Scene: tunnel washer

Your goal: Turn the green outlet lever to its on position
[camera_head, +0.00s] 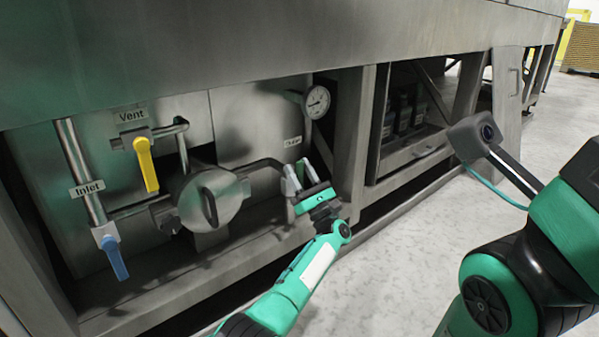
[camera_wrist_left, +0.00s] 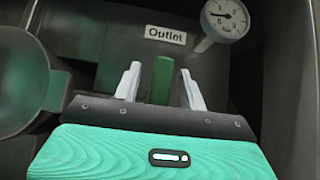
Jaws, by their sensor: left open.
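The green outlet lever (camera_wrist_left: 162,80) stands upright in the left wrist view, below the "Outlet" label (camera_wrist_left: 165,35). My left gripper (camera_wrist_left: 159,74) is open, with one pale finger on each side of the lever. A gap shows between the lever and each finger. The lever's lower part is hidden behind the gripper body. In the head view my left gripper (camera_head: 298,174) is at the outlet pipe's end, below the small label (camera_head: 293,142); I cannot make out the lever there.
A round gauge (camera_head: 316,102) is just above and right of the outlet. A yellow vent lever (camera_head: 146,165), a blue inlet lever (camera_head: 115,258) and a round metal body (camera_head: 210,200) are to the left. A frame post (camera_head: 350,140) stands close on the right.

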